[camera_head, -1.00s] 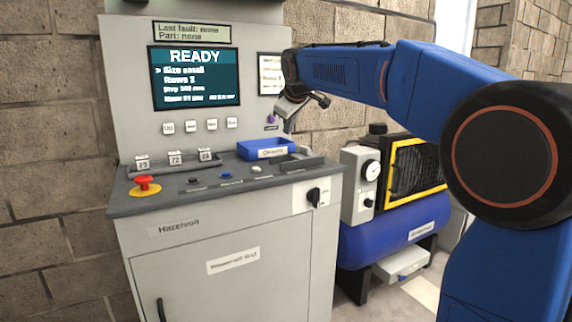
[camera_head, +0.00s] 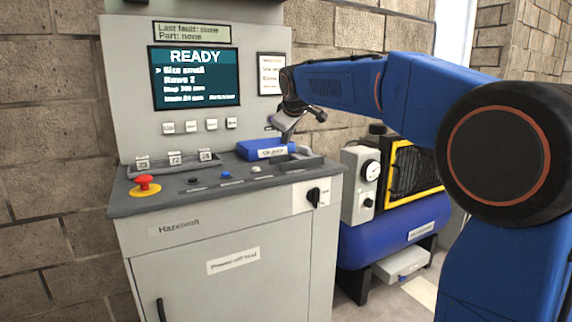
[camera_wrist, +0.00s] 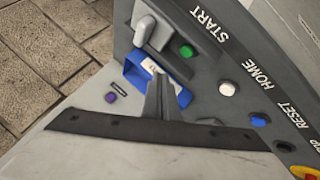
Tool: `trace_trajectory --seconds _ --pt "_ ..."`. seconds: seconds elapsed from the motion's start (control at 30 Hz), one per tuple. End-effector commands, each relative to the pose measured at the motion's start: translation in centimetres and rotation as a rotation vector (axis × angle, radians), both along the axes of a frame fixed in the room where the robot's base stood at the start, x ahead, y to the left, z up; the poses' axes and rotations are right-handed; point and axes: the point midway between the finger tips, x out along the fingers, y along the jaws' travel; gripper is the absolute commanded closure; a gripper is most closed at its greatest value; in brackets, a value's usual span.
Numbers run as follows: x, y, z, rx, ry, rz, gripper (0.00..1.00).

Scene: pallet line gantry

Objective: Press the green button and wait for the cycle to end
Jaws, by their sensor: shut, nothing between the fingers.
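The green button (camera_wrist: 186,51) shows in the wrist view on the dark panel beside the START label (camera_wrist: 210,25); I cannot make it out in the head view. My gripper (camera_wrist: 161,82) is shut and empty. The screen (camera_head: 195,77) reads READY.
A white button (camera_wrist: 227,88) by HOME and a blue button (camera_wrist: 258,121) by RESET sit in the same row. A red mushroom button (camera_head: 145,182) is at the panel's left end. A black knob (camera_head: 314,196) is on the front. A compressor (camera_head: 395,225) stands to the right.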

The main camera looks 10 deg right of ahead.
Motion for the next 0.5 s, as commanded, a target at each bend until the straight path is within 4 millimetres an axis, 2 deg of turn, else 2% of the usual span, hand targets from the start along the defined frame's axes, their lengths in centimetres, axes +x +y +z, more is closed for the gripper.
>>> trace_trajectory --seconds 0.2,0.5 --pt "0.0 0.0 -2.6 -0.002 0.002 0.001 1.00" --pt "0.0 0.0 -4.5 0.000 0.000 0.000 1.00"
